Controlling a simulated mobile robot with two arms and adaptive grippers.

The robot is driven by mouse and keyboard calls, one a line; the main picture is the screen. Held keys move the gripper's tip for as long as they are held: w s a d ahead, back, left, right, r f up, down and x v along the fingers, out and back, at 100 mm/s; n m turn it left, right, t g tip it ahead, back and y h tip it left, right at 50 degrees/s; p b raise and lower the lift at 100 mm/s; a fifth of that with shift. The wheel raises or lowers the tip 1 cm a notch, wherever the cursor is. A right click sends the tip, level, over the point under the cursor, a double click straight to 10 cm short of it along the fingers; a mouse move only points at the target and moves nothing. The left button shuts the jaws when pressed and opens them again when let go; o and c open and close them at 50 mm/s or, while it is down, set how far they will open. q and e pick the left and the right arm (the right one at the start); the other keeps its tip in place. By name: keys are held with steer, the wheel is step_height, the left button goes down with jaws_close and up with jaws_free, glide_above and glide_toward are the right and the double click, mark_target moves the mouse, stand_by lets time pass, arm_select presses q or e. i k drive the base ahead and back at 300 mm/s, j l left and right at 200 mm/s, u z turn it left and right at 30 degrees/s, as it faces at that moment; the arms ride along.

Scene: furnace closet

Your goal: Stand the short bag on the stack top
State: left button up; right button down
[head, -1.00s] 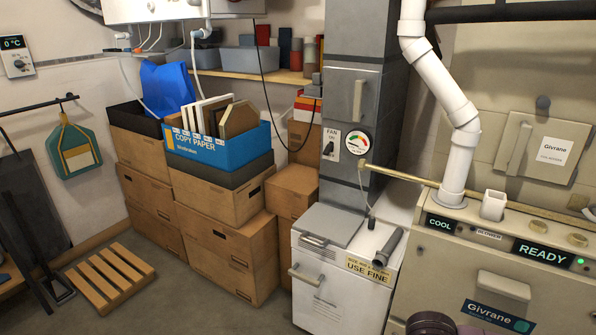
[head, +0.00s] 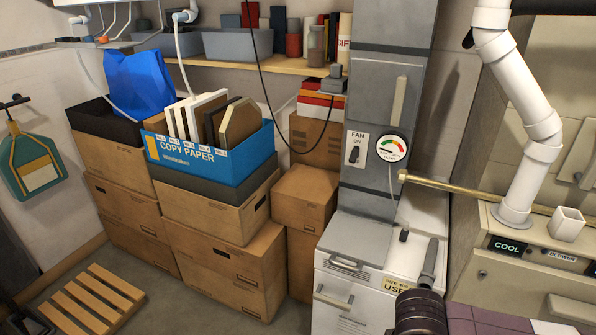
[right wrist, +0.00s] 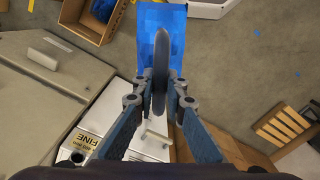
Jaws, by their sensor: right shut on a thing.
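In the right wrist view my right gripper (right wrist: 160,95) is shut on a bright blue bag (right wrist: 163,30). A grey rounded, upright part lies between the fingertips and hides some of the bag. Brown cardboard boxes stand in stacks in the head view. The middle stack (head: 222,262) carries a blue copy paper box (head: 185,157) with folders. The stack to its right has a bare-topped box (head: 305,190). My left gripper is not in view.
A white cabinet (head: 345,285) stands by the grey duct (head: 375,120), right of the boxes. A shelf (head: 320,69) with bins hangs above. A slatted wooden pallet (head: 90,300) lies on the floor at left.

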mark_target(296, 178)
steer(key=i+j, duration=0.25)
steer(key=i+j+z, duration=0.1)
steer(key=i+j, duration=0.15)
steer(key=j, duration=0.25)
steer(key=i+j+z, duration=0.1)
steer(key=i+j, duration=0.4)
steer(key=j, duration=0.3)
steer(key=i+j+z, duration=0.1)
steer(key=i+j, duration=0.15)
steer(key=j, duration=0.15)
